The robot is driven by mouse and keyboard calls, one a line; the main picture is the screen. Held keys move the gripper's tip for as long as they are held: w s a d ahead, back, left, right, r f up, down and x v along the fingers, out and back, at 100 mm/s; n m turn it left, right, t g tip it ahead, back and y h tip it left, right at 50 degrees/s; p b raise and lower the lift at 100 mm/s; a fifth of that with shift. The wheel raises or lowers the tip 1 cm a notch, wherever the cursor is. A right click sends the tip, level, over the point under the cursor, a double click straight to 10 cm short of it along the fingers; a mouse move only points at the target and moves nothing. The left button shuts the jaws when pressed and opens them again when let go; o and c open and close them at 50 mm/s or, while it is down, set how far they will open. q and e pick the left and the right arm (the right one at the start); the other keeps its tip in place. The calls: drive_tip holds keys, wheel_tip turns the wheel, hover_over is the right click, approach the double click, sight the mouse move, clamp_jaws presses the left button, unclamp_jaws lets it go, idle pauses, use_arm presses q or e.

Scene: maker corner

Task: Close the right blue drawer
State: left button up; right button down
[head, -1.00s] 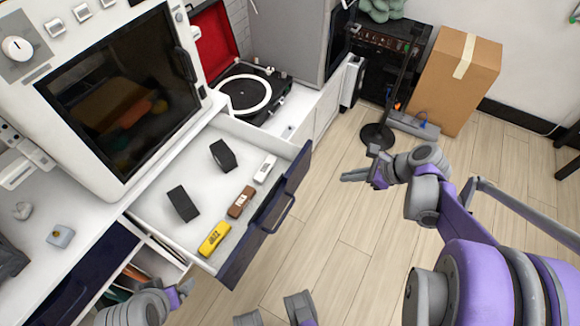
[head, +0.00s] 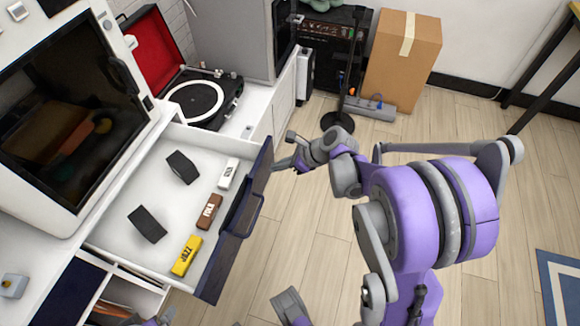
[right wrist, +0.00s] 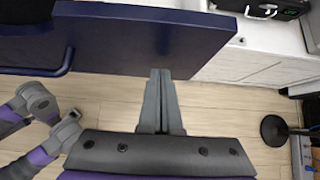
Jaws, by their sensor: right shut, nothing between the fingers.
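The drawer with the dark blue front (head: 225,255) stands pulled out of the white cabinet. Its white inside (head: 125,190) is visible from above. My right gripper (head: 279,164) is shut and empty, just outside the far right end of the drawer front. In the right wrist view its closed fingers (right wrist: 160,75) point at the blue front (right wrist: 145,42), near its lower edge. I cannot tell whether they touch it. Of my left gripper (head: 165,318) only a sliver shows at the bottom edge of the head view, and its jaws cannot be made out.
The drawer holds two black blocks (head: 181,167) and white (head: 229,173), brown (head: 209,212) and yellow (head: 186,256) labelled pieces. A record player (head: 200,102) stands on the cabinet. A cardboard box (head: 402,65) and a stand base (head: 338,122) are behind. The floor to the right has free room.

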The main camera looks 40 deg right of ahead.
drive_tip(key=shift+w+a, duration=0.15)
drive_tip(key=shift+w, duration=0.1)
drive_tip(key=b, duration=0.2)
hover_over(188, 155)
drive_tip(key=shift+w+a+r, duration=0.15)
drive_tip(key=shift+w, duration=0.05)
idle(0.4)
idle(0.4)
